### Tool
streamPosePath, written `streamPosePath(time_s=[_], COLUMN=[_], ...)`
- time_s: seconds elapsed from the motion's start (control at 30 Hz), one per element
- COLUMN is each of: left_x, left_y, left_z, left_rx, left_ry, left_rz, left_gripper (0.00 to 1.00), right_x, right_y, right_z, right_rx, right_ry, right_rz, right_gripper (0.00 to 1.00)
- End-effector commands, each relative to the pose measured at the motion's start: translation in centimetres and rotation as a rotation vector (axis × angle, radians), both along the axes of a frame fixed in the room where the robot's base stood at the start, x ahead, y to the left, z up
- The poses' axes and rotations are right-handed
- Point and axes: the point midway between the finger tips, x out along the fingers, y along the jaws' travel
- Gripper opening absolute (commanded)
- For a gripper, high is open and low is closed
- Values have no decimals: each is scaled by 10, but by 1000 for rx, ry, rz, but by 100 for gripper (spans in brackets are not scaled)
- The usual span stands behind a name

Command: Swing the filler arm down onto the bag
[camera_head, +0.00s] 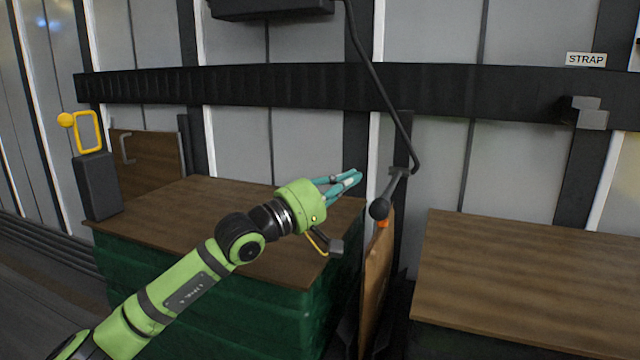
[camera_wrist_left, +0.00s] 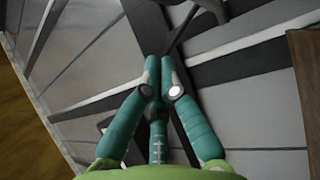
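The filler arm (camera_head: 396,184) is a short grey bar with a black ball knob at its lower end, on a dark post. A black hose joins its upper end. The bag (camera_head: 377,275) looks like a tan, flat-sided shape standing below it, with an orange part (camera_head: 384,222) near its top, just under the knob. My left gripper (camera_head: 358,178) has teal fingers with the tips together and nothing visible between them. It is left of the filler arm, apart from it in the picture. The fingertips also show in the left wrist view (camera_wrist_left: 160,68). My right gripper is not in view.
Wood-topped green crate (camera_head: 200,280) lies under my left arm; another wooden top (camera_head: 530,270) is at right. A black rail (camera_head: 270,88) crosses the wall. A yellow-handled dark box (camera_head: 97,185) stands at left. A STRAP label (camera_head: 586,59) and grey bracket (camera_head: 585,112) are upper right.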

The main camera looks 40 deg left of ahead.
Motion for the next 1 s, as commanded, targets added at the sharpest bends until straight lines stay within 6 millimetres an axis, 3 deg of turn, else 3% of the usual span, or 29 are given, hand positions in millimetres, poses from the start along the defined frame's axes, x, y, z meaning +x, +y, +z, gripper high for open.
streamPosePath(time_s=[0.5,1.0], left_x=[-49,-62], left_y=[18,22], left_z=[-2,0], left_rx=[-2,-1], left_ry=[5,1], left_rz=[0,0], left_gripper=[0,0], right_x=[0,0], right_y=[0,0], right_z=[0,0], right_rx=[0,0], right_ry=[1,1], right_rz=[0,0], right_gripper=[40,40])
